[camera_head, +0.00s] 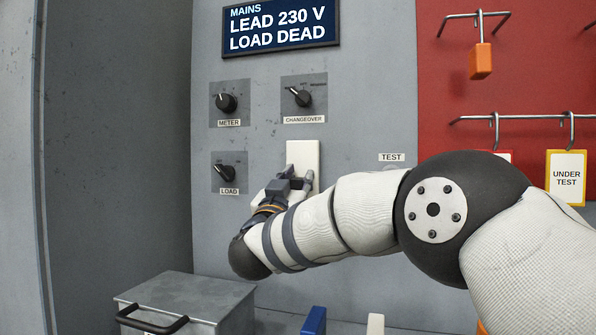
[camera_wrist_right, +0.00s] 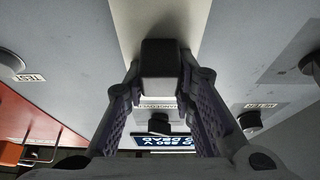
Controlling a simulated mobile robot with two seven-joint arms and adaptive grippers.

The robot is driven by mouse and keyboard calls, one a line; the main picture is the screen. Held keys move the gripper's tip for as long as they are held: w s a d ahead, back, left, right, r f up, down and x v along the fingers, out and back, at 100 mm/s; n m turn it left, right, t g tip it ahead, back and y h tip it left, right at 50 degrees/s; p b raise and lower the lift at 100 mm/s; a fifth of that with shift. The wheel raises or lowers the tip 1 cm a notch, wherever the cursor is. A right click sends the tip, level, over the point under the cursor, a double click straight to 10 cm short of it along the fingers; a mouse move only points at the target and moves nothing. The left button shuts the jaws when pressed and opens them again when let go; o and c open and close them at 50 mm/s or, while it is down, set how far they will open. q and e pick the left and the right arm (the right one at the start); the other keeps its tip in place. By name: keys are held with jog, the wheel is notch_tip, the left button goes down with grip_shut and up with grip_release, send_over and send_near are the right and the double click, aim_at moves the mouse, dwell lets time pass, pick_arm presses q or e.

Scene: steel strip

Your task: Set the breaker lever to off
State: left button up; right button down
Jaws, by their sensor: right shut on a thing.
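The breaker is a tall cream plate (camera_head: 303,153) on the grey panel, below the changeover knob. My right gripper (camera_head: 291,183) is at the plate's lower part and hides most of the lever in the head view. In the right wrist view, the dark breaker lever (camera_wrist_right: 161,56) stands out from the cream plate (camera_wrist_right: 155,15). The right gripper's two fingers (camera_wrist_right: 161,78) are closed on it from both sides. My left gripper is in neither view.
A display (camera_head: 281,25) reads "MAINS LEAD 230 V LOAD DEAD". Knobs for meter (camera_head: 226,103), changeover (camera_head: 301,97) and load (camera_head: 225,173) surround the breaker. A grey box (camera_head: 165,302) stands below left. A red board (camera_head: 505,85) at right holds an orange padlock (camera_head: 481,62) and tags (camera_head: 568,172).

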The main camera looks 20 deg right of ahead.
jog(key=shift+f, duration=0.35)
jog(key=c, duration=1.6)
grip_release()
jog(key=shift+o, duration=1.4)
jog(key=shift+r, duration=0.1)
jog(key=v, duration=1.2)
jog(key=shift+a, duration=0.1)
